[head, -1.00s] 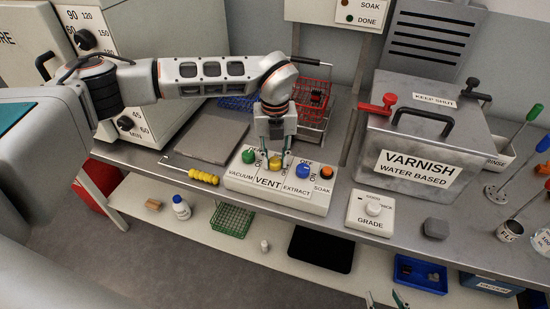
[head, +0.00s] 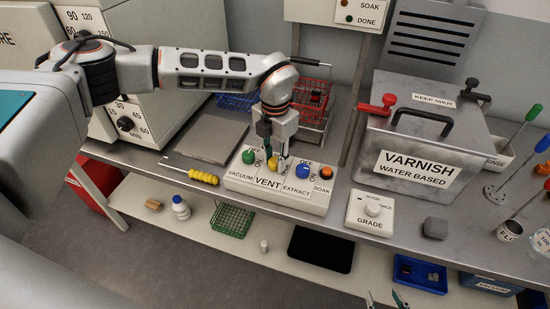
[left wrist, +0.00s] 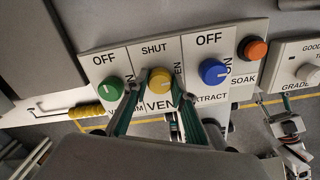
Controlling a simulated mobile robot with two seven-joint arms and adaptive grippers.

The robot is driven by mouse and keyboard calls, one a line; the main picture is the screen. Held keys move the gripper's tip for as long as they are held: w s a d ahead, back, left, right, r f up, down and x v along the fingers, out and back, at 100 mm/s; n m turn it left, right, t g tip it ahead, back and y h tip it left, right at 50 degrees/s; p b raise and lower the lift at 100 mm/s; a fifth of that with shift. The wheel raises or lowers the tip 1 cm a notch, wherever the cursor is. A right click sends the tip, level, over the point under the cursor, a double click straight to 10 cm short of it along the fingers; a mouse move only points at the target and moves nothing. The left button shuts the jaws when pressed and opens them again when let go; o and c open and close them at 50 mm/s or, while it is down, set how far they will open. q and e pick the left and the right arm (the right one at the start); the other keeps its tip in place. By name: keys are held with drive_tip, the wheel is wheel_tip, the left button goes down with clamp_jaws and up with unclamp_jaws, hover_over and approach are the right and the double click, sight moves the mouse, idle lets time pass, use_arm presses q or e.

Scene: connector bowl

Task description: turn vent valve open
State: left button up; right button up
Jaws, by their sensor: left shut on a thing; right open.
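The vent valve is a yellow round knob (head: 272,164) on the white control panel (head: 312,205), between a green knob (head: 248,157) and a blue knob (head: 302,171). In the left wrist view the yellow knob (left wrist: 160,82) sits under the word SHUT, above a partly covered VENT label. My left gripper (head: 273,163) points down at the panel, shut on the yellow knob, with its fingers (left wrist: 158,88) at either side of it. The fingers partly hide the neighbouring lettering. My right gripper (head: 385,301) shows only its fingertips at the bottom edge, open and empty.
An orange SOAK button (head: 326,173) is at the panel's right end. A yellow-handled tool (head: 203,177) lies left of the panel. The GRADE dial box (head: 370,213) and varnish tank (head: 420,150) stand to the right. A wire basket (head: 312,95) stands behind.

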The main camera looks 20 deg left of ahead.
sight(275, 160)
use_arm(q)
drive_tip(key=shift+m, duration=0.5)
drive_tip(key=o, duration=1.1)
wheel_tip(275, 160, up, 12)
idle(0.4)
